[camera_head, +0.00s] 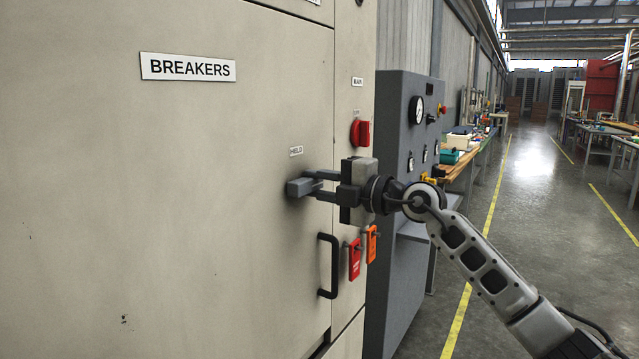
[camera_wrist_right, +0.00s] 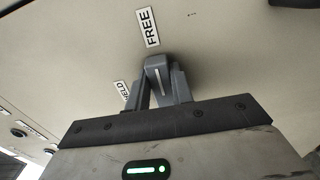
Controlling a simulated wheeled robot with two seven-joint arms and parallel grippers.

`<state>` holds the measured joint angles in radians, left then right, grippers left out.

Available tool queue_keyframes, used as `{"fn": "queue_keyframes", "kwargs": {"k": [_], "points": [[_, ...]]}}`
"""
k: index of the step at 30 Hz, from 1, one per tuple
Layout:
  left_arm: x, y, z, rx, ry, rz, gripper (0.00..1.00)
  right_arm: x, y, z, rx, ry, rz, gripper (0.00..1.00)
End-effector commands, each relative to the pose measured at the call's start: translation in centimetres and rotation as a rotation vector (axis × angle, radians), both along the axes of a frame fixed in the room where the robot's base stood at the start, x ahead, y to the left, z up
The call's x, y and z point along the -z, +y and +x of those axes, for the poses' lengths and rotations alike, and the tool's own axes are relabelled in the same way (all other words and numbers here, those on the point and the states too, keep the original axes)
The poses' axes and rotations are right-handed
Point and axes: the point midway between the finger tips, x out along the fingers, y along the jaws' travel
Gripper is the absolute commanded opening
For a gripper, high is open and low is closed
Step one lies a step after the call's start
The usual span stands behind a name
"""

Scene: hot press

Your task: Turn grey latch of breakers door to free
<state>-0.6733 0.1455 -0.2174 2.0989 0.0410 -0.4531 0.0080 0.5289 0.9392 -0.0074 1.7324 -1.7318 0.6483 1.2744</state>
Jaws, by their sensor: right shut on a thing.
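The grey latch (camera_head: 300,187) sits on the beige breakers door (camera_head: 170,200), below the HELD label (camera_head: 295,151). In the head view it lies roughly level. My right gripper (camera_head: 318,187) is shut on it, with its fingers on either side. In the right wrist view the latch (camera_wrist_right: 158,78) shows between the fingers (camera_wrist_right: 160,92). Its white line points roughly to the FREE label (camera_wrist_right: 147,28), and the HELD label (camera_wrist_right: 122,90) is to its left, partly hidden by a finger. The FREE label does not show in the head view. My left gripper is not in view.
A black door handle (camera_head: 328,265) is below the latch. A red switch (camera_head: 360,133), a red tag (camera_head: 354,259) and an orange tag (camera_head: 371,244) are on the panel beside the door. A grey gauge cabinet (camera_head: 395,130) stands behind my right gripper. Open floor (camera_head: 530,220) is to the right.

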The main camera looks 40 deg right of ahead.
Motion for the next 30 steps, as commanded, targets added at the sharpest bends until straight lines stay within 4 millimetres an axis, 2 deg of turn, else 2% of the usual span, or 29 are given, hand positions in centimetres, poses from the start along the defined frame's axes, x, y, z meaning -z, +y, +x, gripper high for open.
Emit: {"fn": "queue_keyframes", "kwargs": {"k": [4, 5, 6, 7, 15, 19, 27, 30], "points": [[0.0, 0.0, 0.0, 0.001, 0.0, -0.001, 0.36, 0.0, 0.0, 0.0, 0.0, 0.001, 0.006, 0.0], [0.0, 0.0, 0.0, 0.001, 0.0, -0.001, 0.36, 0.0, 0.0, 0.0, 0.0, 0.001, 0.006, 0.28], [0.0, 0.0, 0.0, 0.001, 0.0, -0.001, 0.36, 0.0, 0.0, 0.0, 0.0, 0.001, 0.005, 0.39], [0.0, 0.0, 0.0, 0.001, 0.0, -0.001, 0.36, 0.0, 0.0, 0.0, 0.0, 0.001, 0.005, 0.45], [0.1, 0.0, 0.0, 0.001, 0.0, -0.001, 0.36, 0.0, 0.0, 0.0, 0.0, 0.0, 0.003, 0.45], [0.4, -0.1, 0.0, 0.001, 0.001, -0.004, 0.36, 0.2, -0.4, -0.7, 0.0, 0.002, 0.001, 0.45], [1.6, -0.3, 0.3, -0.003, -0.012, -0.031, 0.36, 0.7, -2.1, -5.3, 0.0, 0.005, -0.004, 0.45], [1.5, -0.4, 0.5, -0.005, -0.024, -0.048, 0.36, 0.7, -2.9, -6.9, 0.0, 0.005, 0.001, 0.45]]}}
